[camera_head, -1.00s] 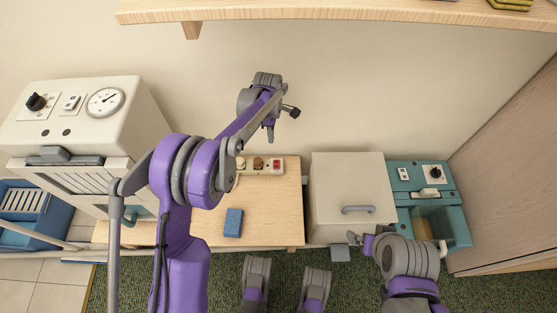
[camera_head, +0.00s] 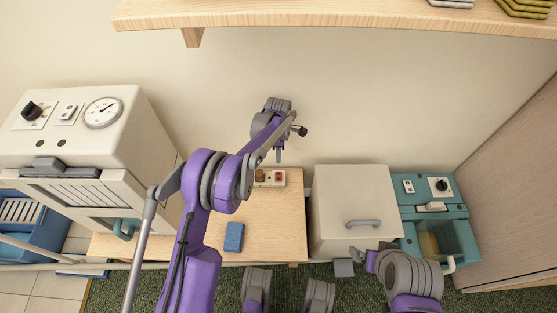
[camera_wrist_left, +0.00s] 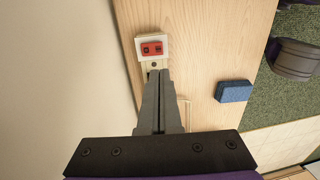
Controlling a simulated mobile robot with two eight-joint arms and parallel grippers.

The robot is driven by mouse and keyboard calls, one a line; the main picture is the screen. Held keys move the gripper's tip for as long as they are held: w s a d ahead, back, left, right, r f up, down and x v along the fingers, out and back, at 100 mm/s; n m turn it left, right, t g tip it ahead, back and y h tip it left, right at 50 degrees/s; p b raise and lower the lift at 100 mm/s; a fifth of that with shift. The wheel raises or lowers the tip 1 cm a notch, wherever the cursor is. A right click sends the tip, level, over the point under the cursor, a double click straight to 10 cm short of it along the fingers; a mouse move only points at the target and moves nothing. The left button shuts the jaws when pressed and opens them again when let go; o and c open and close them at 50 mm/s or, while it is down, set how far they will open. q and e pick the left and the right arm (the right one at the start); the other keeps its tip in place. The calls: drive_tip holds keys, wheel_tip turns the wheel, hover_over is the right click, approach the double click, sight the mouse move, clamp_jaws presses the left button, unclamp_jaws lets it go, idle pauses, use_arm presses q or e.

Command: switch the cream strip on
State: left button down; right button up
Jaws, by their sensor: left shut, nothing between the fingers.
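The cream strip (camera_head: 263,183) lies along the back of the wooden table, partly hidden by my left arm. A red switch (camera_head: 279,176) is at its right end. In the left wrist view the strip's end (camera_wrist_left: 141,47) shows with the red switch (camera_wrist_left: 152,48) facing up. My left gripper (camera_head: 279,161) is shut and empty, pointing down close to the red switch. In the left wrist view its fingertips (camera_wrist_left: 158,72) overlap the strip just short of the switch; contact cannot be told. My right gripper (camera_head: 362,259) is at the lower right, its jaws unclear.
A blue block (camera_head: 233,237) lies on the table (camera_head: 279,225). A cream box with a handle (camera_head: 349,190) and a teal unit (camera_head: 458,211) stand to the right. A cream machine with a dial (camera_head: 128,123) stands left. A wooden shelf (camera_head: 330,17) hangs above.

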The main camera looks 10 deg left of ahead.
sight(278, 180)
use_arm(q)
drive_tip(key=f, duration=0.4)
drive_tip(key=s+f+b, duration=0.1)
drive_tip(key=f, duration=0.2)
drive_tip(key=f+b, duration=0.1)
drive_tip(key=f, duration=0.3)
drive_tip(key=shift+s+d+f, duration=0.15)
drive_tip(key=shift+s+f, duration=0.05)
drive_tip(key=shift+f, duration=0.1)
drive_tip(key=shift+s+f+b, duration=0.1)
drive_tip(key=shift+f+b, duration=0.25)
drive_tip(key=shift+b, duration=0.2)
drive_tip(key=shift+r, duration=0.1)
drive_tip(key=shift+w+r, duration=0.15)
drive_tip(key=shift+w, duration=0.65)
drive_tip(key=shift+r, duration=0.1)
